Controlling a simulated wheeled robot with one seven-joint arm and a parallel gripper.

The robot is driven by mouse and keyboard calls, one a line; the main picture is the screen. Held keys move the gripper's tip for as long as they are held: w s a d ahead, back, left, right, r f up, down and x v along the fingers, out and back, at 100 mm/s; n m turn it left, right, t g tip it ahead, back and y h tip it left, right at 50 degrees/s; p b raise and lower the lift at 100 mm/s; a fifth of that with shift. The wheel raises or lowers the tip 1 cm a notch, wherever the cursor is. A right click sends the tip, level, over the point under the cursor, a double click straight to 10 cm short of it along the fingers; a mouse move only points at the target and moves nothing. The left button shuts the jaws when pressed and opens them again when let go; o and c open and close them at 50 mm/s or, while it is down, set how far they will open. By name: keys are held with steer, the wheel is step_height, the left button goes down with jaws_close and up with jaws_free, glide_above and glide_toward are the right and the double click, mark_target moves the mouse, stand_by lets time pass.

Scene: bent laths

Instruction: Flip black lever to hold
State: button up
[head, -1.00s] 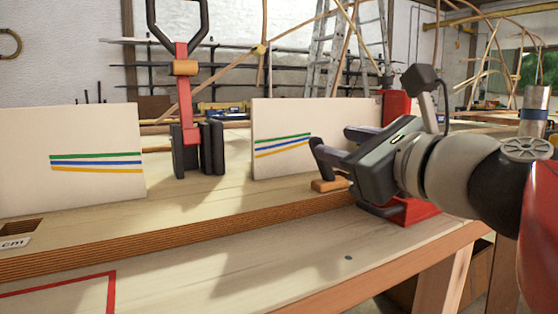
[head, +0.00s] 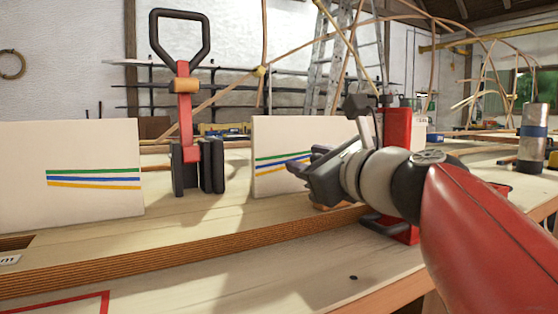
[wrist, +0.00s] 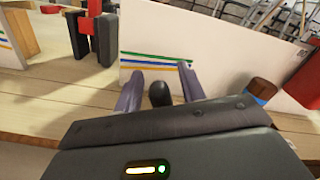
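My gripper (head: 305,165) is at the right, in front of a pale board (head: 270,133). In the wrist view its two grey-purple fingers (wrist: 160,88) stand apart. A black rounded knob (wrist: 158,95) shows between them; I cannot tell whether they touch it or what it joins. A red clamp (head: 396,135) stands behind my wrist, and a dark bar (head: 383,224) lies low by its base; my arm hides much of it. At the left another red clamp (head: 185,120) has a black loop handle (head: 179,14) upright above black jaws (head: 212,165).
A pale board with green, blue and yellow lines (head: 90,165) stands at the left. The thick wooden bench top (head: 230,215) has a lower front ledge (head: 200,275) with free room. A metal cylinder (head: 532,135) stands at the right, with bent laths behind.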

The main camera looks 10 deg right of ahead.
jaws_close()
